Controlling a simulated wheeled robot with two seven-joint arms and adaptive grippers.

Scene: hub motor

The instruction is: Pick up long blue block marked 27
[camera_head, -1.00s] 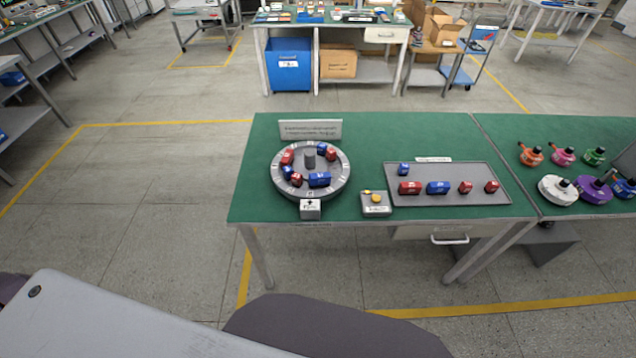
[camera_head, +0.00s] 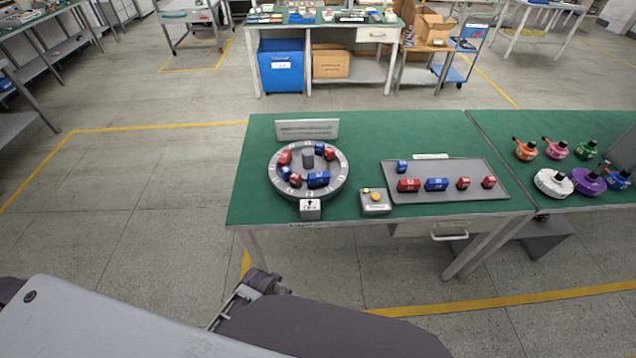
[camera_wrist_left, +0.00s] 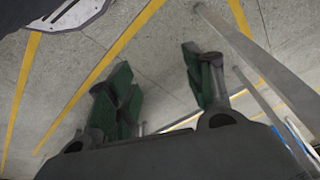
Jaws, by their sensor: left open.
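A long blue block (camera_head: 437,184) lies on the grey tray (camera_head: 455,168) between red blocks. Another long blue block (camera_head: 319,179) sits on the front right of the round grey hub (camera_head: 335,191). The number labels are too small to read, so I cannot tell which block is 27. My left gripper (camera_wrist_left: 157,78) is open and empty in the left wrist view, its green-padded fingers spread over floor and table legs, away from the blocks. In the head view, part of my arm shows low, below the table's front edge. My right gripper is out of view.
The green table (camera_head: 380,130) also holds a small box with yellow buttons (camera_head: 376,203), a sign (camera_head: 307,130) and a small blue block (camera_head: 401,167). Coloured round parts (camera_head: 554,182) stand on the table at right. Open floor lies left of the table.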

